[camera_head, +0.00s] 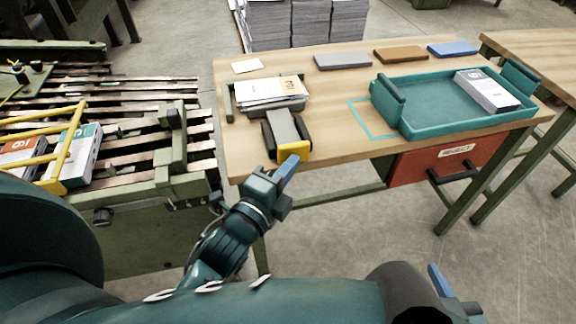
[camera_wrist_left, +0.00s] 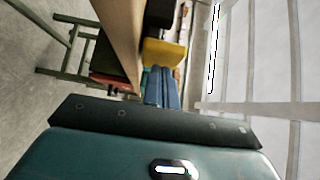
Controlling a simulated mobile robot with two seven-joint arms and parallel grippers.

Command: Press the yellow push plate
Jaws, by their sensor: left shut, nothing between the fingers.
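The yellow push plate (camera_head: 294,151) is on the front of a small grey and black device (camera_head: 282,130) at the near edge of the wooden table. My left gripper (camera_head: 289,163) is shut and empty, its blue fingertips right at the plate in the head view. In the left wrist view the yellow plate (camera_wrist_left: 165,52) shows just beyond the blue fingers (camera_wrist_left: 161,72). I cannot tell whether the fingertips touch it. My right gripper (camera_head: 440,282) is partly visible at the bottom right, away from the table, and its opening is unclear.
Behind the device sits a tray of papers (camera_head: 272,90). A teal tray (camera_head: 440,128) holding a booklet stack (camera_head: 487,90) stands to the right. Below it is a red drawer (camera_head: 440,165). A slatted conveyor (camera_head: 130,130) with a yellow frame (camera_head: 65,150) lies left.

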